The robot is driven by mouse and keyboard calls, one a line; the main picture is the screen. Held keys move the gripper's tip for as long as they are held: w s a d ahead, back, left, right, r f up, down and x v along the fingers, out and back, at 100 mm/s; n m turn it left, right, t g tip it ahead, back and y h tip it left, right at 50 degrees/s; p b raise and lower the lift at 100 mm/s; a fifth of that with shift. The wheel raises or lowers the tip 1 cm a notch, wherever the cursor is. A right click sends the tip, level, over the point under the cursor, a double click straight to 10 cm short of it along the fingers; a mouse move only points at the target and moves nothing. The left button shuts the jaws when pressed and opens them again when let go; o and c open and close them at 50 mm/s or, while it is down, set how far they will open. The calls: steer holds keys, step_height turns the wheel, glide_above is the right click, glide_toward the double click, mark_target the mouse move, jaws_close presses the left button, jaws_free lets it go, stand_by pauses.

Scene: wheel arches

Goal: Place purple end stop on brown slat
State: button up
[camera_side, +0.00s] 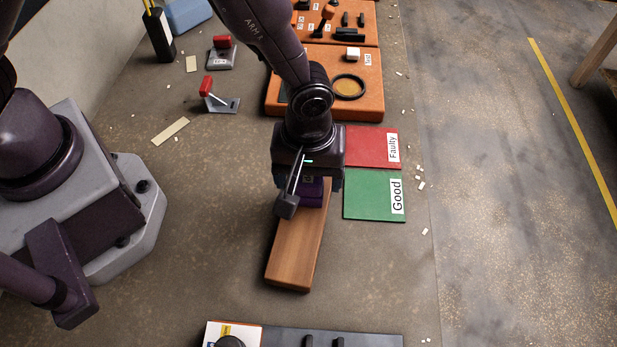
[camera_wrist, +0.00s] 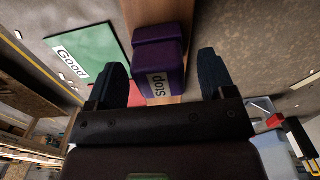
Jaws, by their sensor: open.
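The brown slat (camera_side: 295,248) lies lengthwise on the table, and its near end is clear in the side view. It also shows in the wrist view (camera_wrist: 148,10). The purple end stop (camera_wrist: 160,55), with a white label reading "Stop", sits on or just over the slat. In the side view the end stop (camera_side: 312,193) is mostly hidden under my gripper. My gripper (camera_wrist: 162,75) is open, with one finger on each side of the end stop and a gap to each. I cannot tell whether the end stop's underside rests fully on the slat.
A green "Good" plate (camera_side: 372,196) and a red "Faulty" plate (camera_side: 370,147) lie right of the slat. An orange fixture board (camera_side: 380,95) is behind. Red-handled clamps (camera_side: 220,97) stand at back left.

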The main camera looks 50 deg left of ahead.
step_height(320, 180, up, 10)
steer(key=shift+f, duration=0.2)
steer(key=s+a+r+m+t+h, duration=0.1)
steer(key=s+a+r+m+t, duration=0.2)
steer(key=a+r, duration=1)
steer(key=s+a+r+m+t+y, duration=0.1)
steer(key=s+a+r+m+t, duration=0.1)
steer(key=s+a+r+m, duration=0.4)
steer(key=shift+s+a+r+t, duration=0.15)
steer(key=shift+s+a+t, duration=0.15)
steer(key=shift+s+a, duration=0.55)
